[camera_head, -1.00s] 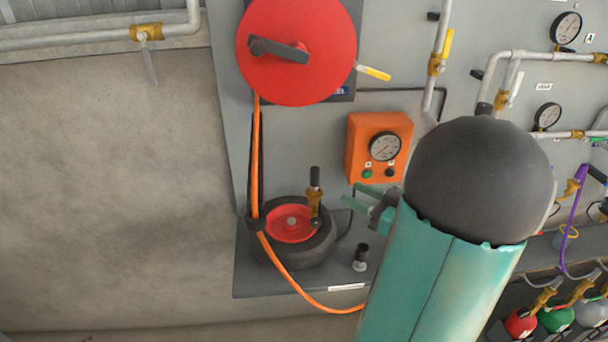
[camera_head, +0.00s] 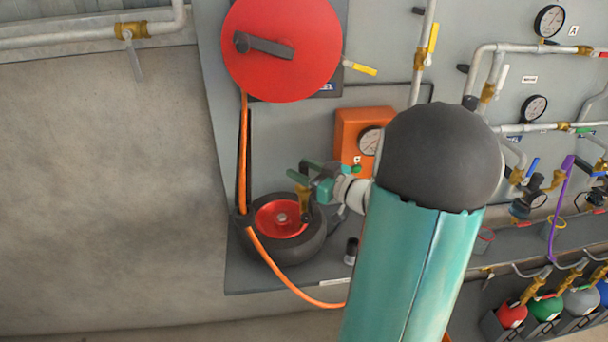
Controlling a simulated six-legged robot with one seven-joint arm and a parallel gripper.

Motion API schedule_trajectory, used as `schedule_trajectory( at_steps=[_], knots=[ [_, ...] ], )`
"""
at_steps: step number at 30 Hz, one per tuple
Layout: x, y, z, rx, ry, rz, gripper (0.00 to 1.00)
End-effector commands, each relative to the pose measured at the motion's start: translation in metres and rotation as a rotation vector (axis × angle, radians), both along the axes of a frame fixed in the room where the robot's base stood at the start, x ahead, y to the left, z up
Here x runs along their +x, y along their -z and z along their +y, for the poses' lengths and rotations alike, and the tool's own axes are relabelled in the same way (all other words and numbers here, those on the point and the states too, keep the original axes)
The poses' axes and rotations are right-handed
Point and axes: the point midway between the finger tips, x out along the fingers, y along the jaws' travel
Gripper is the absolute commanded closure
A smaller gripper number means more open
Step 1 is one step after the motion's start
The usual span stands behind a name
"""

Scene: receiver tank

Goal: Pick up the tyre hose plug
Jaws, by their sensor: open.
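A brass fitting (camera_head: 304,201), which I take to be the tyre hose plug, stands upright at the right side of the red wheel hub (camera_head: 279,219) of a black tyre (camera_head: 292,250). My gripper (camera_head: 301,171) is open at the fitting's upper end, its green fingers pointing left. The fitting's dark top is mostly hidden by the fingers. I cannot tell whether they touch it. An orange hose (camera_head: 277,268) runs down past the tyre's left side and curves right along the shelf.
A red reel disc (camera_head: 282,45) is mounted above the tyre. An orange gauge box (camera_head: 349,140) is on the panel behind my gripper, partly hidden by my arm. A small dark-topped cylinder (camera_head: 351,250) stands right of the tyre.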

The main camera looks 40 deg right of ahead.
Motion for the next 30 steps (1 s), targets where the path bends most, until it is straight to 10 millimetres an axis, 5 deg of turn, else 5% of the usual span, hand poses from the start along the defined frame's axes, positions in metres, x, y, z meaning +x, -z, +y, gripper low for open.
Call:
schedule_trajectory(
  at_steps=[6,13,23,30],
  knots=[
    [0.001,0.000,0.000,0.000,0.001,0.000,0.57],
    [0.000,0.000,0.000,-0.001,0.000,0.000,1.00],
    [0.000,-0.002,0.000,-0.002,0.000,0.000,1.00],
    [0.000,-0.026,0.000,-0.008,-0.001,-0.001,1.00]
  ],
)
